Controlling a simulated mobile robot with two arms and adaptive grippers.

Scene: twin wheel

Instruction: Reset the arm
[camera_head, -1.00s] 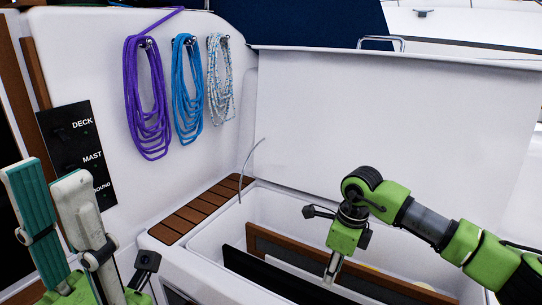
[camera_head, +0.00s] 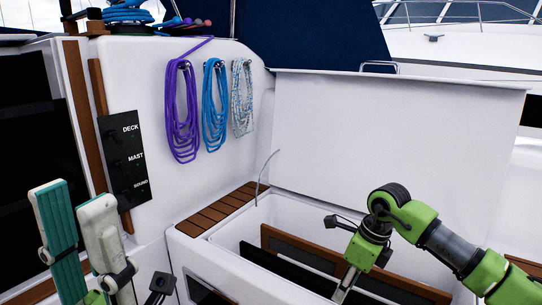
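My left gripper (camera_head: 72,196) points up at the lower left, with a teal-faced finger and a pale finger standing apart and nothing between them. My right arm comes in from the right over the open white locker (camera_head: 222,262). My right gripper (camera_head: 341,296) points down into the locker, seen edge-on. Its tip is near the bottom edge of the picture, and I cannot tell if it is open or shut.
The raised locker lid (camera_head: 390,135) stands behind my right arm. Boards (camera_head: 400,285) stand inside the locker. Purple rope (camera_head: 182,115), blue rope (camera_head: 214,105) and white-blue rope (camera_head: 242,98) hang on the wall. A black switch panel (camera_head: 125,160) is left of them, above my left gripper.

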